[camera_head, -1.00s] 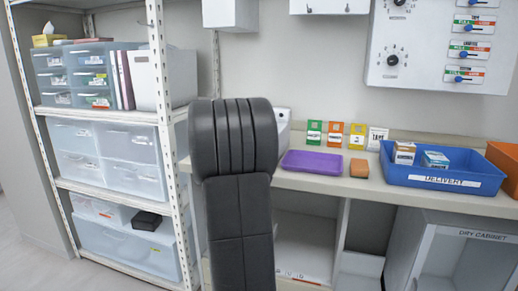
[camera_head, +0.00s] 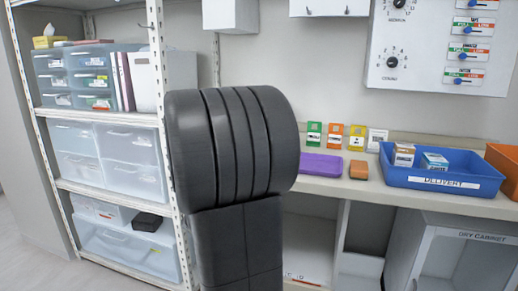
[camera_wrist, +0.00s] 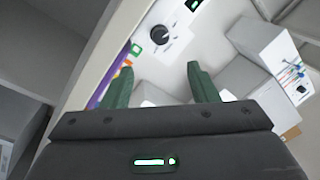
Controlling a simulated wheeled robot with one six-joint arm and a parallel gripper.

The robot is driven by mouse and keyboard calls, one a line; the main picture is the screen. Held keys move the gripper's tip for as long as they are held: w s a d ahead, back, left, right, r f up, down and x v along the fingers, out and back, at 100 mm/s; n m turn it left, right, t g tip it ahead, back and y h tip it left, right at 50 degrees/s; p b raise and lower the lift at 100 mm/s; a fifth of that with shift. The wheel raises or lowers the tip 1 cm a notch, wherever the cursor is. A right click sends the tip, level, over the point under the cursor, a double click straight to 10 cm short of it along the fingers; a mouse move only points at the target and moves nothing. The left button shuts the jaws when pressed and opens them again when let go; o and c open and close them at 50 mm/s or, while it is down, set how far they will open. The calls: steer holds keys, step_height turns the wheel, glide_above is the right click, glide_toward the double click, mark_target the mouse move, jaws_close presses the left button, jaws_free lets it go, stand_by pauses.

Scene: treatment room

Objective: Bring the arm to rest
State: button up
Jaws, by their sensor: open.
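My arm (camera_head: 235,150) stands in front of the counter in the head view, its dark, ribbed joint large in the middle. It hides part of the counter and the shelf's right edge. My gripper (camera_wrist: 160,85) shows in the wrist view with two green fingers spread apart and nothing between them. Beyond the fingers are the wall and a white panel with a black dial. The gripper does not show in the head view.
A counter holds a blue tray (camera_head: 440,180) with small boxes, a purple mat (camera_head: 320,165), an orange-brown block (camera_head: 359,169) and several coloured cards. A shelf rack (camera_head: 100,117) with clear drawers stands at left. A white dry cabinet (camera_head: 460,250) sits below the counter.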

steer(key=x, duration=1.4)
steer(key=shift+w+d, duration=0.15)
steer(key=shift+w, duration=0.1)
steer(key=shift+s+f+m+b, duration=0.2)
steer(key=shift+m+b, duration=0.45)
steer(key=shift+m, duration=0.05)
steer(key=m+h+b, duration=0.1)
steer(key=m, duration=0.5)
steer(key=m+h, duration=0.1)
steer(key=m, duration=0.4)
steer(key=shift+a+r+b, duration=0.1)
steer(key=shift+a+b, duration=0.15)
steer(key=shift+b, duration=0.1)
steer(key=m, duration=0.3)
steer(key=m+g+h+p, duration=0.1)
steer(key=m, duration=0.2)
steer(key=shift+a+r+m+h+p, duration=0.15)
steer(key=shift+m+h+p, duration=0.15)
steer(key=m+p, duration=0.1)
steer(key=m, duration=0.1)
steer(key=shift+r+m, duration=0.1)
steer(key=shift+m, duration=0.3)
steer(key=shift+m+g+p, duration=0.3)
steer(key=shift+m+p, duration=0.6)
steer(key=shift+m, duration=0.4)
